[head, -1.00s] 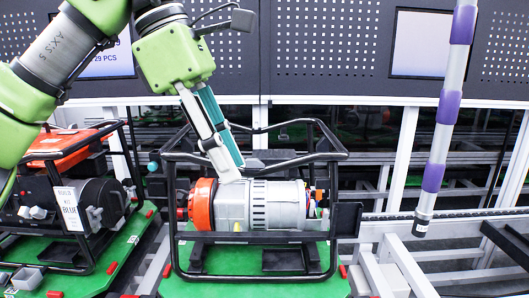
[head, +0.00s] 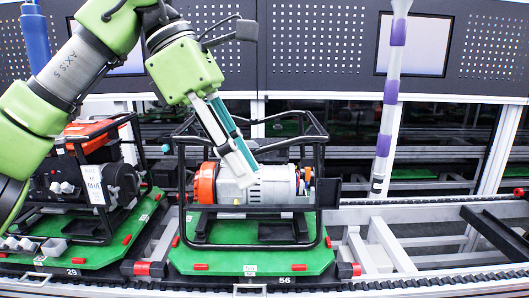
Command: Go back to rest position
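My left gripper (head: 243,162) comes in from the upper left on a green and grey arm. Its long fingers point down at the top of the grey and orange motor unit (head: 262,187) inside a black tube frame. The fingers lie close together in this view, and I cannot tell whether they are open or touch the unit. My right gripper does not show.
The framed unit stands on a green pallet (head: 205,262) on the conveyor. A second green pallet (head: 85,257) with another framed machine (head: 90,180) stands at the left. A white and purple pole (head: 388,100) hangs at the right.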

